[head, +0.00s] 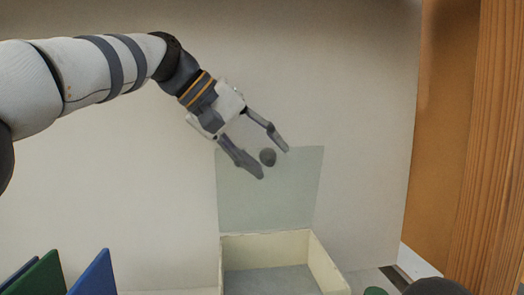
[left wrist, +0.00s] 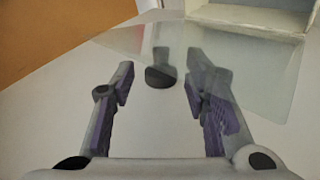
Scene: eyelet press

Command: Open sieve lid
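The lid is a translucent grey-green panel (head: 262,205) that looks raised at the back of an open cream box (head: 328,262). Whether a finger touches the knob is not clear. My right gripper is not seen.
Blue and green upright panels (head: 93,275) stand at the lower left. A wooden post (head: 487,150) rises at the right edge. A dark rounded thing (head: 437,287) shows at the bottom right. The pale wall area around the left gripper looks clear.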

